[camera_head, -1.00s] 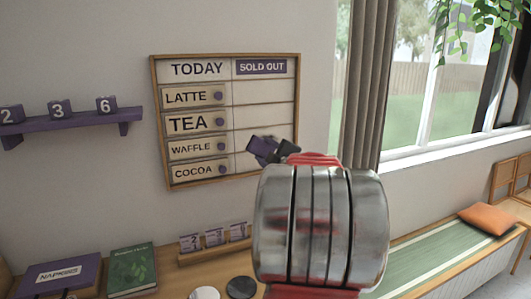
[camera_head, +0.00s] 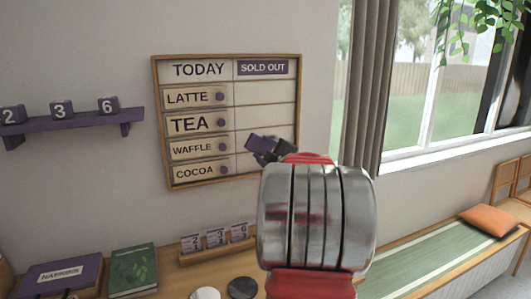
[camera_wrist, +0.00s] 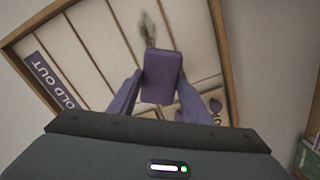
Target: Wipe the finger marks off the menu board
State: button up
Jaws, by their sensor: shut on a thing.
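The menu board (camera_head: 268,117) hangs on the wall in a wooden frame, with TODAY and SOLD OUT headings and LATTE, TEA, WAFFLE and COCOA plates on its left side. My gripper (camera_wrist: 160,78) is shut on a purple wiping block (camera_wrist: 163,72), with one finger on each side. In the head view the block (camera_head: 263,144) is in front of the board's lower right part. I cannot tell whether it touches the board. A grey smudge (camera_wrist: 148,28) shows on the white surface just past the block's far edge. My arm hides the board's lower right corner in the head view.
A purple shelf (camera_head: 75,124) with number cubes is left of the board. Below are a purple napkin box (camera_head: 62,273), a green book (camera_head: 133,270) and a wooden card holder (camera_head: 215,254). A curtain (camera_head: 363,85) and window are right.

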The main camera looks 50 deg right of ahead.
aim_at(262, 147)
jog(key=shift+x, duration=1.65)
jog(key=shift+x, duration=0.9)
jog(key=shift+s+d, duration=0.55)
jog(key=shift+d, duration=0.25)
jog(key=shift+s+d, duration=0.55)
jog(key=shift+d, duration=0.25)
jog(key=shift+d, duration=0.1)
jog(key=shift+s+d, duration=0.4)
jog(key=shift+d, duration=0.4)
jog(key=shift+s+d, duration=0.45)
jog(key=shift+d, duration=0.35)
jog(key=s+d, duration=0.2)
jog(key=d, duration=0.1)
jog(key=shift+d, duration=0.1)
